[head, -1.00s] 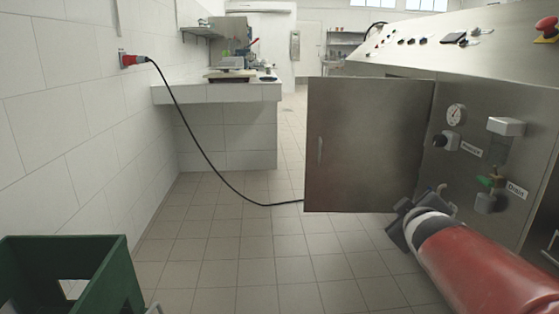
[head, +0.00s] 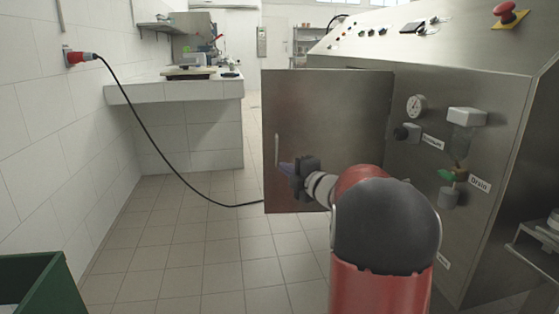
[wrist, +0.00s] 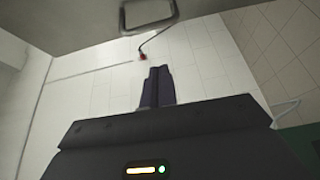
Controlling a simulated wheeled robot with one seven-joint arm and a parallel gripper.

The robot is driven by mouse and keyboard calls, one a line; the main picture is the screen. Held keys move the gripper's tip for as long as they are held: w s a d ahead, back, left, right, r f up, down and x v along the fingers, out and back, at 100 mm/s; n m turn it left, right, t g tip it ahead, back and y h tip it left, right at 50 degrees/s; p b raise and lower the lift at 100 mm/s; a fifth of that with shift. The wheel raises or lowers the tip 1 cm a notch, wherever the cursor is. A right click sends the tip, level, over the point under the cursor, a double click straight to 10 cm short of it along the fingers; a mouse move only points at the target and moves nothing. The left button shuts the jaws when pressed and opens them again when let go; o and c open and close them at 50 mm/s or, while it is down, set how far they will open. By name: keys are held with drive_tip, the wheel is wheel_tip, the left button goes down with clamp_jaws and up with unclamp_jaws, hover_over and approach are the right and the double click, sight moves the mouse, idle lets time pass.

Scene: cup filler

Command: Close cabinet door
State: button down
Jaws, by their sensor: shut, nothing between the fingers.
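The cabinet door (head: 330,110) is a brushed metal panel. It stands open, swung out to the left from the front of the steel machine (head: 450,130). Its handle (head: 277,150) is near its free left edge; a metal handle (wrist: 150,12) also shows at the top of the wrist view. My gripper (head: 284,168) is in front of the door's lower left part, just below and right of the handle, fingers pointing left. In the wrist view my dark fingers (wrist: 157,85) are together and empty. I cannot tell whether they touch the door.
A black cable runs from a red plug (head: 80,57) on the tiled wall, down behind the door. A green crate (head: 40,285) stands at the lower left. A tiled counter (head: 190,92) is at the back. The floor left of the door is clear.

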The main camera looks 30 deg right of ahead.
drive_tip(key=w+d, duration=0.1)
drive_tip(key=w, duration=0.5)
drive_tip(key=shift+w+d+p, duration=0.3)
drive_tip(key=shift+w+p, duration=0.1)
drive_tip(key=shift+p, duration=0.05)
